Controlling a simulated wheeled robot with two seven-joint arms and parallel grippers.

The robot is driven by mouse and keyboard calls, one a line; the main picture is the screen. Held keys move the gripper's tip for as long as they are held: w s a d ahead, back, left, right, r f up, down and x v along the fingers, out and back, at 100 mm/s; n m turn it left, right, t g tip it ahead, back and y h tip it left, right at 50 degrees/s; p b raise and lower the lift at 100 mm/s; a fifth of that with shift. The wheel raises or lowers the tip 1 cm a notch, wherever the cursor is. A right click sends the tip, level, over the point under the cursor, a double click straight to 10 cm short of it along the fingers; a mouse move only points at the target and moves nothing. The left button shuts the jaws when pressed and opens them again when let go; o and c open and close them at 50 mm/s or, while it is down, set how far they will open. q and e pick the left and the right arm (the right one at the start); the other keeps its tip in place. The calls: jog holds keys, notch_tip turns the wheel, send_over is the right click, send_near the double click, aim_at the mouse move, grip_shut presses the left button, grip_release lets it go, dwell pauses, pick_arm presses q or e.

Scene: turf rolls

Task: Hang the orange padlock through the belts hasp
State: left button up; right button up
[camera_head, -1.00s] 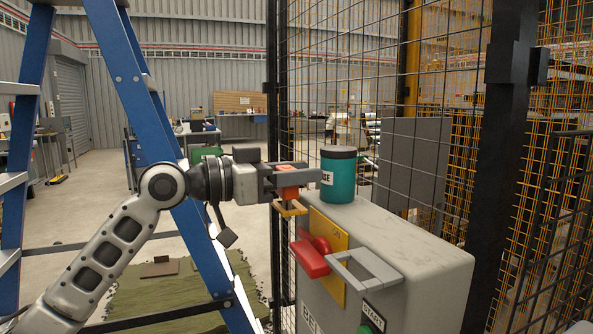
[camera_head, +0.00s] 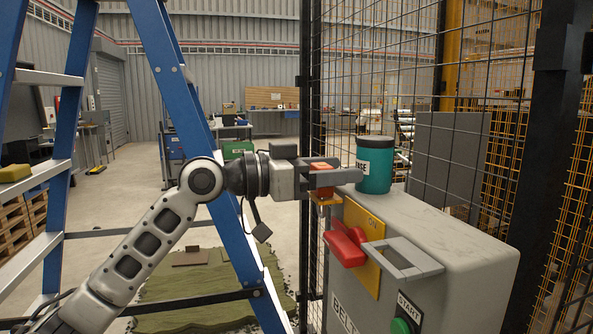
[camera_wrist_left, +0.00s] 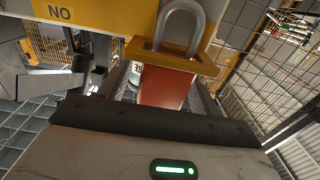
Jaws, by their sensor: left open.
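The orange padlock (camera_head: 325,165) is upright between the fingers of my left gripper (camera_head: 345,172), partly hidden by the near finger. In the left wrist view its orange body (camera_wrist_left: 163,87) lies between the open fingers, and its grey shackle (camera_wrist_left: 181,12) shows beyond the gold hasp tab (camera_wrist_left: 178,57). The shackle looks passed through the tab. In the head view the gold tab (camera_head: 326,200) sits just under the padlock body, at the left edge of the grey box (camera_head: 455,225) marked BELT. My left gripper is open around the padlock. My right gripper is not in view.
A teal jar (camera_head: 375,168) stands on the box close to my fingertips. A red lever (camera_head: 345,247) and a grey U-shaped bracket (camera_head: 405,262) stick out of the front, above a green START button (camera_head: 401,326). A mesh fence (camera_head: 400,90) and blue ladder (camera_head: 160,75) flank the arm.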

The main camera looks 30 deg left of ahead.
pick_arm(q)
jog(key=shift+f, duration=0.15)
pick_arm(e)
jog(key=b, duration=0.3)
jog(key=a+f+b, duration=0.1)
jog(key=b, duration=0.2)
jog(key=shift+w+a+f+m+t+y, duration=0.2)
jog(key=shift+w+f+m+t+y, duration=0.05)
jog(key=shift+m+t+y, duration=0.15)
pick_arm(q)
jog(key=v, duration=1.6)
